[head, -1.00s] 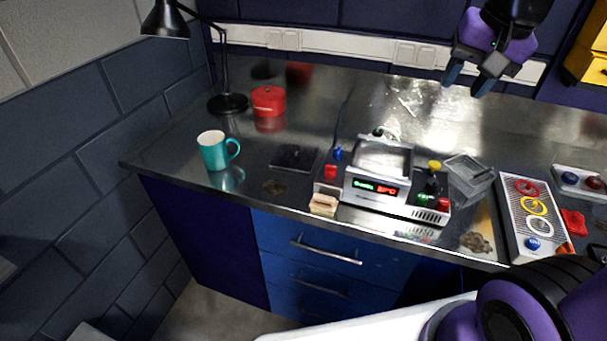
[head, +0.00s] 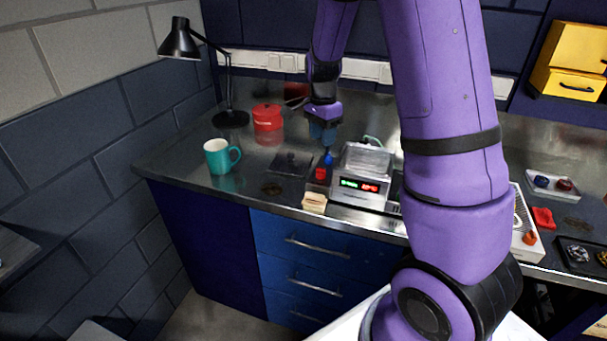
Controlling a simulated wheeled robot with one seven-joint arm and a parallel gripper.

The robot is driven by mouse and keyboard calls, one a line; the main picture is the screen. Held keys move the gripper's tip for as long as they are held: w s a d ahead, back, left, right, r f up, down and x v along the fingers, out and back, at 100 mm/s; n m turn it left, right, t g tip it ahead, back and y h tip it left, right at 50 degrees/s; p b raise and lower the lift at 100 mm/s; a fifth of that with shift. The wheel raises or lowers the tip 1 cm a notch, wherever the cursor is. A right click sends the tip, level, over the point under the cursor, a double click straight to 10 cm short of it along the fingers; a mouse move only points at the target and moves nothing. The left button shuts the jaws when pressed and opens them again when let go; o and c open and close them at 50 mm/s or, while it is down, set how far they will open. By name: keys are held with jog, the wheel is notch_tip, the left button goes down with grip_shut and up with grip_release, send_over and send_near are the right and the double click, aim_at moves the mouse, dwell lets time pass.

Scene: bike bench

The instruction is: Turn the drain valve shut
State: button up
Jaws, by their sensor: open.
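A grey bench machine (head: 360,176) with a green and red lit display stands on the metal bench. A small blue knob (head: 328,158) and a red knob (head: 320,174) sit at its left side; no label shows which one is the drain valve. My gripper (head: 322,138) points down just above and slightly left of the blue knob, with its jaws open. I cannot tell whether the fingertips touch the knob.
A red lidded pot (head: 268,122), a black lamp (head: 231,117) and a teal mug (head: 221,156) stand to the left. A wooden block (head: 314,202) lies at the front edge. A dark flat pad (head: 291,163) lies left of the knobs. A white control panel (head: 527,240) is at the right.

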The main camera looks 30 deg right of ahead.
aim_at(321, 169)
jog(key=shift+w+a+f, duration=0.1)
jog(key=shift+a+f, duration=0.1)
jog(key=shift+f, duration=0.4)
jog(key=f, duration=1)
jog(key=shift+s, duration=0.3)
jog(key=c, duration=0.6)
